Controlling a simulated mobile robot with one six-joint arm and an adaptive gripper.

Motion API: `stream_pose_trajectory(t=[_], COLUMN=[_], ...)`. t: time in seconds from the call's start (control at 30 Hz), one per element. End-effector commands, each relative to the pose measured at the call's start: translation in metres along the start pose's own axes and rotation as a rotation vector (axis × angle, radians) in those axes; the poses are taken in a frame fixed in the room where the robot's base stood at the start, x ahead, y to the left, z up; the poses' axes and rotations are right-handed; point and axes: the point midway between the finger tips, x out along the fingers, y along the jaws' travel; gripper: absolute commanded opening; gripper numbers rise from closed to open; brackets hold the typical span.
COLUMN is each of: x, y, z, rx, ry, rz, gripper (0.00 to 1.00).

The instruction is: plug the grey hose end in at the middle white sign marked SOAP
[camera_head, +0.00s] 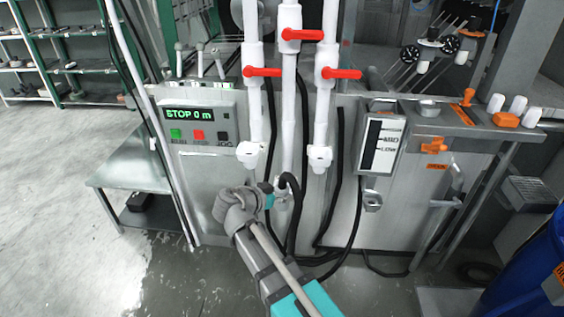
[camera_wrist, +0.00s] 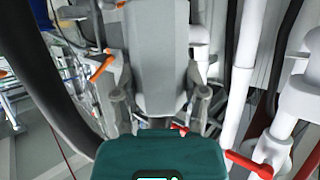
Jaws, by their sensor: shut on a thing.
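My gripper (camera_head: 277,194) is in front of the machine, below the middle white pipe (camera_head: 289,110). It is shut on the grey hose end (camera_head: 283,202), whose black hose (camera_head: 294,185) arches up and then falls to the floor. In the wrist view, a large grey block (camera_wrist: 158,50), apparently the hose end, lies between the two fingers of my gripper (camera_wrist: 160,108). The lower end of the middle pipe is partly hidden behind the hose. I cannot make out a sign reading SOAP, nor whether the hose end touches the pipe.
White outlets stand at left (camera_head: 249,154) and right (camera_head: 320,157) of the middle pipe. Red valve handles (camera_head: 302,35) cross the pipes above. Other black hoses (camera_head: 334,190) hang down the machine front. A control panel (camera_head: 200,126) is at left, a gauge box (camera_head: 381,145) at right.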

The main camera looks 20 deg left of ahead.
Motion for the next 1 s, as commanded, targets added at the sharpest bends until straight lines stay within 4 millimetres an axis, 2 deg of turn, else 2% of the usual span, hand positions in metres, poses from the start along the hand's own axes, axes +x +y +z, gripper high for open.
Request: stream_pose_trajectory(t=[0.17, 0.6, 0.77, 1.0], x=[0.014, 0.072, 0.083, 0.084], y=[-0.019, -0.087, -0.096, -0.098], z=[-0.008, -0.04, -0.045, -0.045], rx=[-0.012, -0.065, -0.076, -0.078], ry=[-0.001, 0.001, 0.004, 0.004], rz=[-0.028, -0.16, -0.185, -0.19], gripper=[0.0, 0.0, 0.0, 0.0])
